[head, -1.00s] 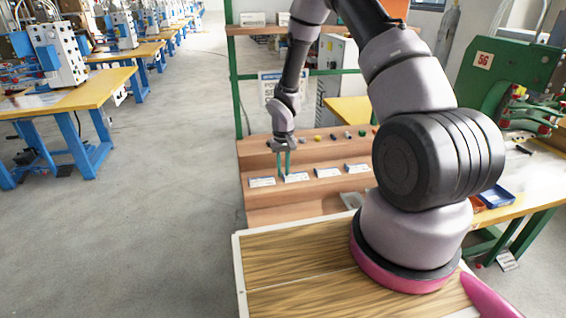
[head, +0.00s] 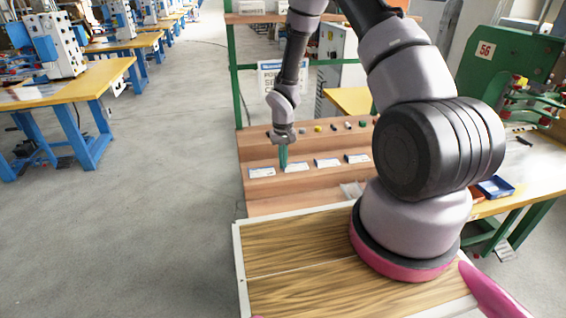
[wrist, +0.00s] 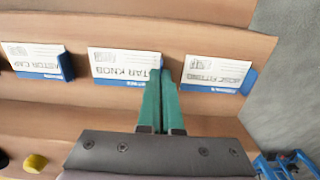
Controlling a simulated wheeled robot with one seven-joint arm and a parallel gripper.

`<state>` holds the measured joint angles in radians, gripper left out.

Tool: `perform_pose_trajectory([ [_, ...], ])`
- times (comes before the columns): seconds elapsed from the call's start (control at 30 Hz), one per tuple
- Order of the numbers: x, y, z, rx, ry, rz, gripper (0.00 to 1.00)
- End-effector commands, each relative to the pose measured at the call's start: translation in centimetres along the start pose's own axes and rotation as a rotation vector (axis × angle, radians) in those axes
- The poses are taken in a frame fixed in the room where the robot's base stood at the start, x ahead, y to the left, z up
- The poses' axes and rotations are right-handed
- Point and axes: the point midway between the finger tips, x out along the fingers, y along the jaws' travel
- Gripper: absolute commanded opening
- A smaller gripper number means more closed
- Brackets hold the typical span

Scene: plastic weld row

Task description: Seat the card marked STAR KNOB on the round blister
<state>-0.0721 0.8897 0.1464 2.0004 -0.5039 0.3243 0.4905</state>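The STAR KNOB card (wrist: 115,68), white with a blue lower band, lies on the wooden rack between two other cards in the wrist view. In the head view it is the second card from the left (head: 297,167). My gripper (wrist: 158,78) has its green fingers together at the card's right end, which they hide; they look shut on that end. The head view shows my gripper (head: 283,160) low at the rack, with the card still at its place in the row. I cannot make out the round blister; a clear plastic piece (head: 350,190) below the rack is partly hidden by my arm.
The HOSE FITTING card (wrist: 215,72) and the CASTOR CAP card (wrist: 35,60) lie close on either side. Small coloured parts, one a yellow knob (wrist: 35,162), stand on another rack step. A green machine (head: 510,75) and blue bin (head: 495,188) are at the right.

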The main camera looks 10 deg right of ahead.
Motion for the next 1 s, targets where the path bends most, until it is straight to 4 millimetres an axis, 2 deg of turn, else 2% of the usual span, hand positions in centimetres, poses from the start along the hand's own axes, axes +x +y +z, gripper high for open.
perform_pose_trajectory([
  [0.7, -4.2, 0.0, 0.0, 0.000, 0.001, 0.000, 0.00],
  [1.0, -4.3, 0.0, 0.0, 0.000, 0.000, 0.000, 0.00],
])
